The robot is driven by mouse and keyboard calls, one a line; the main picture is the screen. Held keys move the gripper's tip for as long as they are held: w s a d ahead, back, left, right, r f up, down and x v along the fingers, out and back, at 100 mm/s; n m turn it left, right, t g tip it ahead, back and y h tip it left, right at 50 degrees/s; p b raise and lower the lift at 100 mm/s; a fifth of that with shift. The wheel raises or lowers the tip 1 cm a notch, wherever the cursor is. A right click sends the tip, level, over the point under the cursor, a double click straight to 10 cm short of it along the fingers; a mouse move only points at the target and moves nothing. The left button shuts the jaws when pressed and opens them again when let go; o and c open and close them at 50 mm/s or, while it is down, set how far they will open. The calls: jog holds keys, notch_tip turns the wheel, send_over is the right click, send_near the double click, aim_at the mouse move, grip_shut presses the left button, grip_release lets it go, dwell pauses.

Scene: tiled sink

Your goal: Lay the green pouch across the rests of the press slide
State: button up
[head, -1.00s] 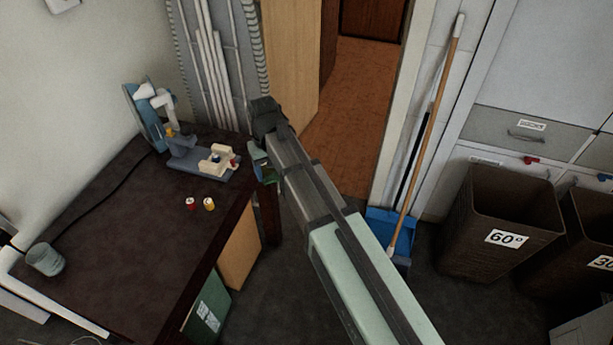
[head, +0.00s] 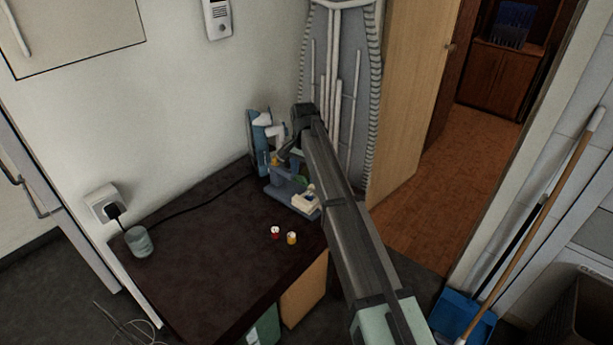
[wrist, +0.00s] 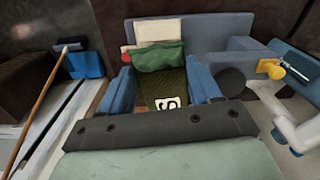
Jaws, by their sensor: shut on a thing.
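In the wrist view, the green pouch (wrist: 160,56) is between the blue fingers of my gripper (wrist: 160,68), which is shut on it. A dark textured surface with a white label lies nearer the palm; I cannot tell if it belongs to the pouch. The pouch overlaps a cream block (wrist: 157,31) on the blue-grey press slide (wrist: 205,30). In the head view, my gripper (head: 291,161) is over the slide (head: 280,192), close to the blue-and-white press (head: 260,140). The cream block (head: 306,203) is at the slide's near right end. My arm hides part of the slide; contact cannot be told.
A red-and-white item (head: 275,232) and a yellow one (head: 292,238) stand in front of the slide on the dark table (head: 210,265). A grey-green cup (head: 139,242) is at the left. The table's middle is clear. An ironing board (head: 340,60) stands behind.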

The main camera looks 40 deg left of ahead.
jog(key=shift+m, duration=0.7)
jog(key=shift+f, duration=0.1)
jog(key=shift+f, duration=3.35)
jog(key=shift+f, duration=0.55)
jog(key=o, duration=1.2)
